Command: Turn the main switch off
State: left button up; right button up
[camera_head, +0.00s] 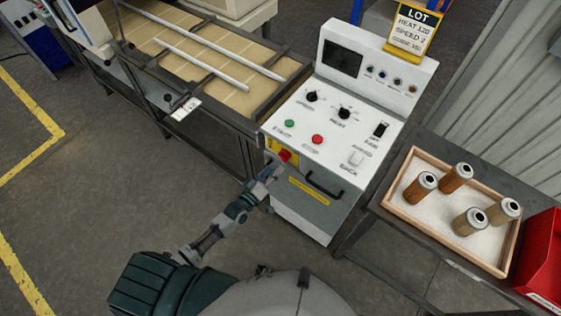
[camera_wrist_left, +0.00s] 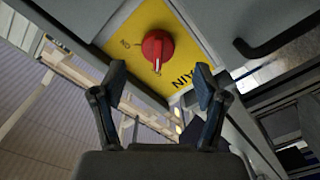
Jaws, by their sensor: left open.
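The main switch is a red rotary knob (camera_head: 285,156) on a yellow plate, on the front of the white control cabinet (camera_head: 312,210). In the left wrist view the red knob (camera_wrist_left: 157,46) shows close up on the yellow plate (camera_wrist_left: 190,50), with a pale pointer mark at its lower edge. Printing on the plate reads "MAIN", with small lettering to the left of the knob. My left gripper (camera_head: 272,172) is in front of the knob. In the left wrist view its two fingers (camera_wrist_left: 160,85) are open, spread on either side below the knob, with nothing between them.
A black handle (camera_head: 324,186) sits right of the switch on the cabinet front. A conveyor (camera_head: 200,60) stands to the left. A wooden tray (camera_head: 440,232) with several filter cartridges and a red bin (camera_head: 542,262) are to the right. Floor in front is clear.

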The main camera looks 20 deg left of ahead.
pick_arm(q)
jog(key=v, duration=0.5)
jog(key=shift+s+a, duration=0.15)
jog(key=shift+s, duration=0.1)
jog(key=s+a+f+m+g+y, duration=0.1)
jog(key=s+a+f+g+y, duration=0.3)
jog(key=f, duration=0.6)
jog(key=s+f+m+g+h, duration=0.1)
jog(key=s+f+m, duration=0.1)
jog(key=s+f, duration=0.65)
jog(key=s+a+f+m+g+y, duration=0.1)
jog(key=s+a+f+g+y, duration=0.15)
jog(key=f, duration=1.05)
jog(key=s+d+f+m+g, duration=0.1)
jog(key=s+f+g, duration=0.3)
jog(key=s, duration=0.9)
jog(key=s+d+f+m+g, duration=0.1)
jog(key=s+f+g, duration=0.3)
jog(key=s+f, duration=0.5)
jog(key=s+m, duration=0.1)
jog(key=s, duration=0.4)
jog(key=shift+d+m+g+y, duration=0.15)
jog(key=shift+m+g+y, duration=0.2)
jog(key=shift+m, duration=0.05)
